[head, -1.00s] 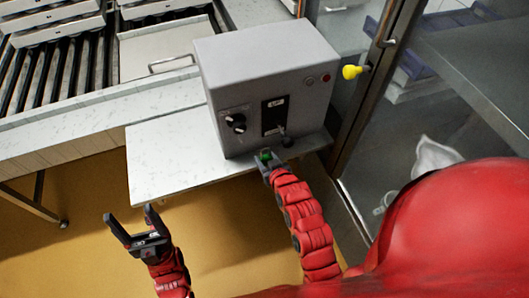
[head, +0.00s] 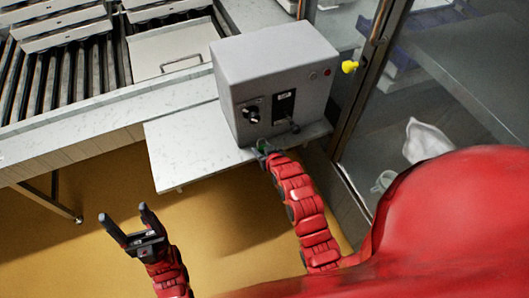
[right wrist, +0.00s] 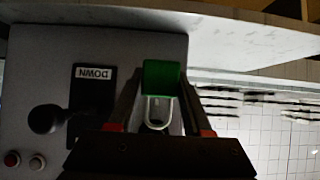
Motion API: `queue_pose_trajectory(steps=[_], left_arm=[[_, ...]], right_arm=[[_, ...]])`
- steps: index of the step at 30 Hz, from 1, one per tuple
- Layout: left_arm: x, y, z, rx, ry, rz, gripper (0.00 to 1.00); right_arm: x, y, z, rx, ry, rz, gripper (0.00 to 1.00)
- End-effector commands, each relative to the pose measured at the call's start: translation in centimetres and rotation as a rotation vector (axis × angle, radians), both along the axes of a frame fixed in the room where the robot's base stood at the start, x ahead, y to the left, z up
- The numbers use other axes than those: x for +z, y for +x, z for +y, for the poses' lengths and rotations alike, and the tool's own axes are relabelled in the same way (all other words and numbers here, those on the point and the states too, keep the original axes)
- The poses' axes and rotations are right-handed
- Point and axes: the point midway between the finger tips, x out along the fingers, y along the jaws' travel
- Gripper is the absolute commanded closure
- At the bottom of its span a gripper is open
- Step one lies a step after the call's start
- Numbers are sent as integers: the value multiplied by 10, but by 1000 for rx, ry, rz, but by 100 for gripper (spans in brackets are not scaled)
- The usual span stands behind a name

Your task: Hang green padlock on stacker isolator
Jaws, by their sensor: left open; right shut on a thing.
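The grey control box (head: 275,75) stands on a pale shelf. Its front has a black isolator plate (head: 284,104) with a dark lever (head: 293,126); in the right wrist view the plate (right wrist: 88,85) reads DOWN upside down. My right gripper (head: 262,147) is shut on the green padlock (right wrist: 160,76), close to the box's lower front. In the right wrist view the padlock's pale shackle (right wrist: 158,112) shows between the fingers, to the right of the plate and apart from it. My left gripper (head: 124,214) is open and empty, above the floor.
Black knobs (head: 251,114) sit left of the plate, small lights at upper right. A yellow knob (head: 349,66) sticks out from the door frame right of the box. The shelf (head: 185,150) is bare left of the box. A roller conveyor (head: 60,75) lies behind.

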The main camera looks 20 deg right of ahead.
Motion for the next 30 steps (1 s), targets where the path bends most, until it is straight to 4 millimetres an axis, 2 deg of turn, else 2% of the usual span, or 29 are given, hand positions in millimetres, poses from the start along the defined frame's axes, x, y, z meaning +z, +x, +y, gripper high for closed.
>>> queue_pose_trajectory(steps=[27, 30], left_arm=[[-4, 0, 0, 0, 0, 0, 26], [-13, 0, 0, 0, 0, 0, 26]], right_arm=[[-5, 61, 2, 1, -1, 0, 100], [-11, 66, 2, 1, -1, -1, 100]])
